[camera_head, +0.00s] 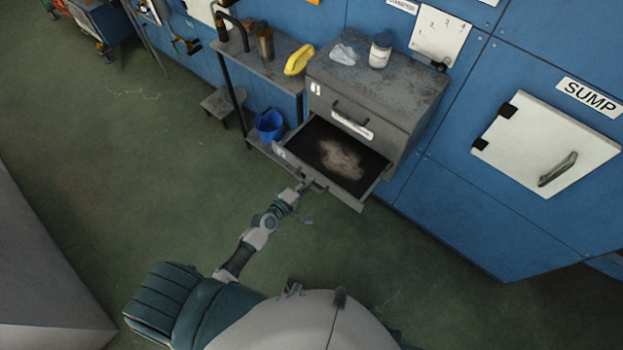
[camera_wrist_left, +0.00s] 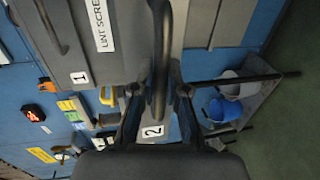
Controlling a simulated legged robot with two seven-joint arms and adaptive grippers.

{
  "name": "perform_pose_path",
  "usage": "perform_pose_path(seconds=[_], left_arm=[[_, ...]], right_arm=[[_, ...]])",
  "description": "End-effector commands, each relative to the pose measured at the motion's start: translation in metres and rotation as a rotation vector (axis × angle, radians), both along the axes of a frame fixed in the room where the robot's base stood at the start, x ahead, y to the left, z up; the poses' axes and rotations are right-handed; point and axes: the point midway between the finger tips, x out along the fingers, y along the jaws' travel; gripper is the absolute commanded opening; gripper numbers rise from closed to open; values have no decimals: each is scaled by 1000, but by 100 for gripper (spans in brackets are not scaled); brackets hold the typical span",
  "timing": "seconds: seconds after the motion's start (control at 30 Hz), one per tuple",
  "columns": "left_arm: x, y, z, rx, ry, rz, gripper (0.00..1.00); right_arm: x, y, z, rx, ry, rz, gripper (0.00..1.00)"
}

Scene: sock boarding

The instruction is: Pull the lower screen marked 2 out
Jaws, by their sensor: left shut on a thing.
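The lower screen (camera_head: 365,186) is a drawer-like tray standing well out of the grey cabinet (camera_head: 400,88). Grey-white lint (camera_head: 340,158) lies on its dark mesh. The label marked 2 (camera_wrist_left: 152,131) shows between my fingers in the left wrist view. My left gripper (camera_head: 306,186) is at the front of the lower screen, shut on its dark handle (camera_wrist_left: 160,60). The fingers hide part of the handle. The upper screen's front (camera_head: 352,122), with a white label, is flush in the cabinet above; its mark 1 (camera_wrist_left: 80,77) shows in the left wrist view. My right gripper is not in view.
A jar (camera_head: 380,50) and a pale crumpled cloth (camera_head: 344,54) sit on the cabinet. A bench (camera_head: 262,68) with a yellow item (camera_head: 299,60) and a blue bucket (camera_head: 269,125) stands to the left. Green floor (camera_head: 130,160) in front is clear.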

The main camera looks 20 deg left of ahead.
Motion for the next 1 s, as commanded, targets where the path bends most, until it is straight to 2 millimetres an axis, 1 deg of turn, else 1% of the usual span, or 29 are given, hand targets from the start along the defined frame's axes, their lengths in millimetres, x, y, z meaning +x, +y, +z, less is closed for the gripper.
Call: perform_pose_path(seconds=[0.03,0.13,0.37,0.4,0.47,0.5,0.73,0.83,0.93,1.0], left_arm=[[-4,0,-4,2,9,-3,0],[-5,0,-5,1,9,-5,0],[-5,0,-5,0,10,-5,0],[-5,-1,-5,0,10,-5,23],[-4,0,-5,0,10,-5,38],[-4,0,-4,0,9,-4,39],[-3,0,-3,0,5,-4,39],[-7,1,-2,0,5,-4,39],[-19,6,0,2,7,-4,39],[-32,10,3,2,8,-5,39]], right_arm=[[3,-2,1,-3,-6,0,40],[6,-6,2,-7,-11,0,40],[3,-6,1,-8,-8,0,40],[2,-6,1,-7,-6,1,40],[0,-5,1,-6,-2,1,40],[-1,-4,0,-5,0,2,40],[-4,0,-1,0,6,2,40],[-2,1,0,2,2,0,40],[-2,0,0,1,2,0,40],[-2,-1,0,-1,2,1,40]])
